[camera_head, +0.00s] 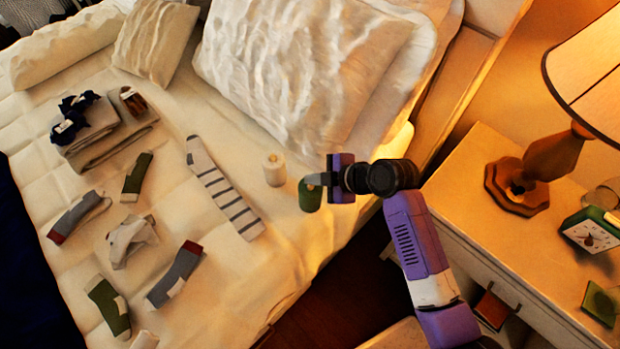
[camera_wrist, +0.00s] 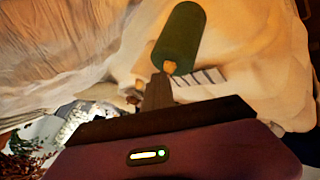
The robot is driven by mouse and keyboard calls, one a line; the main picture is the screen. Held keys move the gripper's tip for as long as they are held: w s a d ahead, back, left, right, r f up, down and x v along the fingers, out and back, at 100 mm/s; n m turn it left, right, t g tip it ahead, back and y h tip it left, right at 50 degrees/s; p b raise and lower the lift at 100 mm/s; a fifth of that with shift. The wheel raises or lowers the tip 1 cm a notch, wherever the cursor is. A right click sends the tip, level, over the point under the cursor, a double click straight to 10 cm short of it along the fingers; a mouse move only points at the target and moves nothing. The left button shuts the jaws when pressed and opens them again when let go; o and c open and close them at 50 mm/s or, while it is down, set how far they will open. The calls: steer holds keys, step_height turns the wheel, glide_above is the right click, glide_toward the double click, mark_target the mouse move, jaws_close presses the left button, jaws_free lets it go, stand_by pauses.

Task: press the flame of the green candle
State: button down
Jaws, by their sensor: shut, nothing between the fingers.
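The green candle (camera_head: 309,196) stands on the bed near its right edge in the head view. My gripper (camera_head: 314,180) is shut and empty, with its fingertips at the candle's top. In the wrist view the green candle (camera_wrist: 180,36) appears beyond my gripper (camera_wrist: 159,80). A small pale-orange flame (camera_wrist: 169,67) shows at the candle's end, right by the fingertips. I cannot tell whether the tips touch the flame. In the head view the flame is hidden by my gripper.
A white candle (camera_head: 274,171) stands just left of the green one. A striped sock (camera_head: 222,187) and several other socks lie farther left. Large pillows (camera_head: 300,65) lie behind. A nightstand (camera_head: 470,210) with a lamp (camera_head: 535,170) and clock (camera_head: 592,232) stands at right.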

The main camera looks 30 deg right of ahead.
mark_target(314, 187)
steer(key=shift+s+r, duration=0.1)
steer(key=shift+r, duration=0.05)
step_height(314, 187, up, 6)
steer(key=p, duration=0.5)
stand_by(0.3)
stand_by(0.5)
